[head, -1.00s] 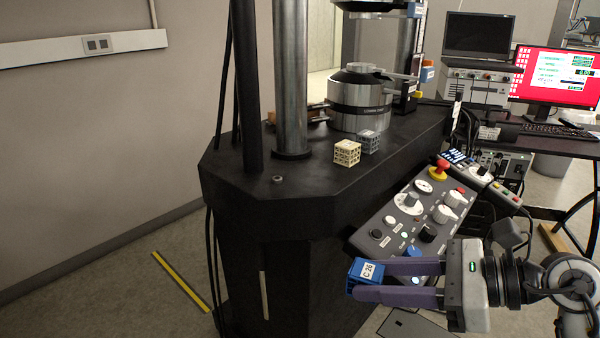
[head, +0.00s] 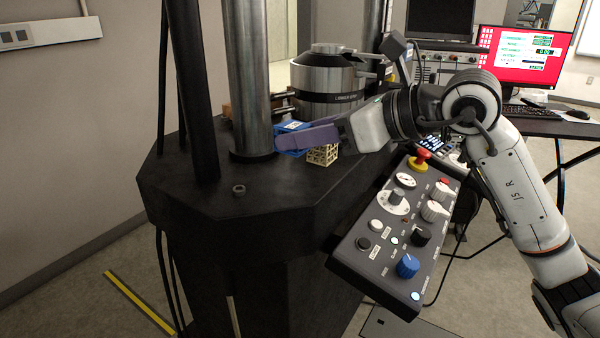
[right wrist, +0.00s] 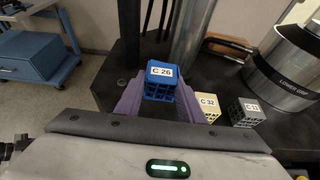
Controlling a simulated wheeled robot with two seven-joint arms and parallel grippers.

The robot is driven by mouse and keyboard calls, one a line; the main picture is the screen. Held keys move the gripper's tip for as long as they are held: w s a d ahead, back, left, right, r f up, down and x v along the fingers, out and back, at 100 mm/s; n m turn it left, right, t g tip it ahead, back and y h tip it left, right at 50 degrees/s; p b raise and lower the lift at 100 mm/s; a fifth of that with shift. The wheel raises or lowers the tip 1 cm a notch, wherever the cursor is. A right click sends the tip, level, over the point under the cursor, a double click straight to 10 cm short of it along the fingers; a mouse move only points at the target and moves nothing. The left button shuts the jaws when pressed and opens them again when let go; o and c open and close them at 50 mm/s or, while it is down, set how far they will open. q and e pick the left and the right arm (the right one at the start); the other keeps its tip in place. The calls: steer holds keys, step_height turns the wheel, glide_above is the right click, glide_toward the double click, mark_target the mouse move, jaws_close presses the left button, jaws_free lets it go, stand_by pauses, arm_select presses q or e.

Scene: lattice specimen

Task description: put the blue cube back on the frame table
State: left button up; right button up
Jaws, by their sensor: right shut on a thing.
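My right gripper (head: 292,138) is shut on the blue cube (head: 290,126), a lattice block labelled C 26. The purple fingers cover much of the cube in the head view. The right wrist view shows the cube (right wrist: 161,71) between the fingers (right wrist: 160,92), its label facing up. The cube is over the black frame table (head: 210,205), close to the steel column; I cannot tell whether it touches the top. My left gripper is not in view.
A cream lattice cube (head: 322,155) sits on the table beside the gripper. A grey cube (right wrist: 245,113) stands next to it in the right wrist view. The steel column (head: 247,80) and the lower grip (head: 330,95) are close by. The table's front left is mostly clear.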

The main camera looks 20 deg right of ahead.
mark_target(304, 184)
step_height(304, 184, down, 6)
steer(key=shift+r+b, duration=0.15)
steer(key=shift+b, duration=0.35)
steer(key=shift+f, duration=0.2)
steer(key=o, duration=1.1)
steer(key=shift+r, duration=0.1)
